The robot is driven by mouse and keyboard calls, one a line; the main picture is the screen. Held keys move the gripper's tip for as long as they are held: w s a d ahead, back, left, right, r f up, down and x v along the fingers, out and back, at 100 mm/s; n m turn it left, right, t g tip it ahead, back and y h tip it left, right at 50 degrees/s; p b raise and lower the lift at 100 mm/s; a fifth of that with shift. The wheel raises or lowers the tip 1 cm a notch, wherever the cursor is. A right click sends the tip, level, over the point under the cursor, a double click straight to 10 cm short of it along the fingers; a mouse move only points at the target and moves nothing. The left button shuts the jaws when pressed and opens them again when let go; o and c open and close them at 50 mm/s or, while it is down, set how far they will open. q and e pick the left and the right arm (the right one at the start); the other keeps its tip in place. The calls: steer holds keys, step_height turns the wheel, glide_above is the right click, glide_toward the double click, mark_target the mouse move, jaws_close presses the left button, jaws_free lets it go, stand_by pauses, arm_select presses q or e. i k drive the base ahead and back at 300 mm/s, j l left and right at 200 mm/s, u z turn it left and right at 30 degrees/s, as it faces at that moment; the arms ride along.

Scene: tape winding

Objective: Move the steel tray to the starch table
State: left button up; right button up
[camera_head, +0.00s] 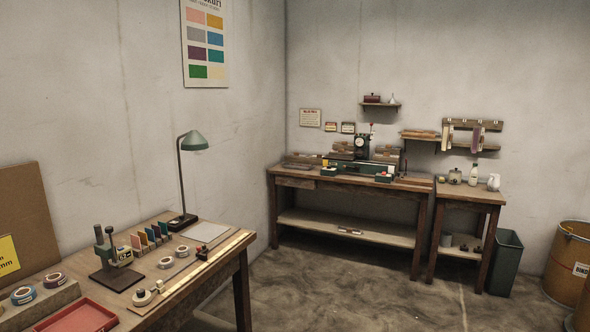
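A flat pale grey rectangle (205,231) lies on the near wooden table (240,243) at its far right end, behind a long wood-and-metal strip. It may be the steel tray, but I cannot tell for sure. No table has a readable starch label. A small wooden table (490,197) at the back right carries a jar, a white bottle (474,174) and a white pitcher (493,182); it may be the starch table. Neither of my grippers is in view.
A red tray (85,318), tape rolls (55,280), a small press (112,262) and a green lamp (193,141) are on the near table. A long workbench (345,184) stands at the back. A green bin (504,262) and drums (568,262) stand right. The middle floor is clear.

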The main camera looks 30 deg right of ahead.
mark_target(463, 192)
steer(key=i+l+z, duration=0.25)
steer(key=i+z, duration=0.15)
steer(key=i+l+z, duration=0.2)
steer(key=i+z, duration=0.55)
steer(key=i+j+z, duration=0.1)
steer(key=i+z, duration=0.45)
steer(key=i, duration=1.85)
steer(key=i+j+u, duration=0.2)
steer(key=i+u, duration=0.3)
steer(key=i, duration=0.3)
steer(key=i+l+u, duration=0.15)
steer(key=i+u, duration=0.35)
steer(key=i, duration=0.3)
